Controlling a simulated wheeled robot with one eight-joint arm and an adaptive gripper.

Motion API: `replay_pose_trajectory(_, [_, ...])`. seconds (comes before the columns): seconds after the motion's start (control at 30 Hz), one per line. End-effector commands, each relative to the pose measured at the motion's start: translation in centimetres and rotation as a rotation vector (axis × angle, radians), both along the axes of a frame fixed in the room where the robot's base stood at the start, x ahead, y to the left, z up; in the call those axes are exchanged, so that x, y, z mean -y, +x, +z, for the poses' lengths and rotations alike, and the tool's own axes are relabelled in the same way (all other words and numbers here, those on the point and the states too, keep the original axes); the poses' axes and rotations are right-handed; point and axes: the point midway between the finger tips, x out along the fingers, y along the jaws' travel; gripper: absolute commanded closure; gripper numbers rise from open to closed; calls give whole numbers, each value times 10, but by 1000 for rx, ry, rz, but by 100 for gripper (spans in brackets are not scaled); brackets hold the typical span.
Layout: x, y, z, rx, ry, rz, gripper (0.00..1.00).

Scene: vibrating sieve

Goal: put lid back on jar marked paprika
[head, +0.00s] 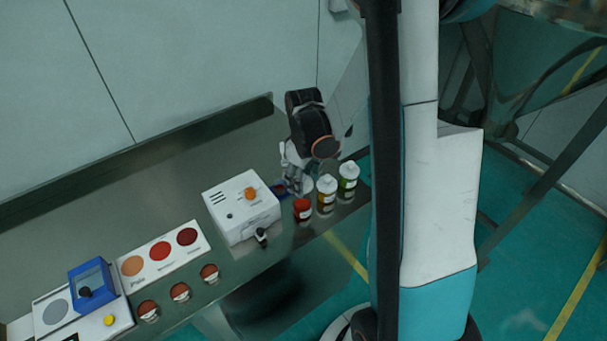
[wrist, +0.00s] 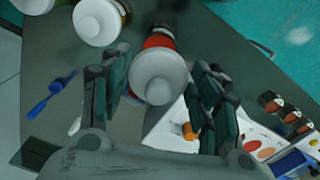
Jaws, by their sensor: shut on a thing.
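The red jar (head: 302,211) stands near the table's front edge, at the left end of a row of three jars. Its top looks open and red in the head view; its label is too small to read. A white round lid (wrist: 160,75) is between my gripper's fingers (wrist: 160,92) in the wrist view. It overlaps the near part of the red jar (wrist: 158,40) there. In the head view my gripper (head: 298,182) is just behind and above the red jar, shut on the lid. Whether the lid touches the jar is unclear.
A yellow jar (head: 327,195) and a green jar (head: 348,180), both white-lidded, stand close on the right. A white box with an orange knob (head: 250,193) is left. A blue brush (wrist: 45,100) lies nearby. A card with coloured discs (head: 160,252) and small dishes (head: 180,292) are farther left.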

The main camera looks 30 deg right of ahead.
Motion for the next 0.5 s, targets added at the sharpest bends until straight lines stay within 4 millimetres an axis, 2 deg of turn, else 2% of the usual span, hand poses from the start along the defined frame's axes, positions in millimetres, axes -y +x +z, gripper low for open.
replay_pose_trajectory(0.5, [0, 0, -46, 0, 0, 0, 56])
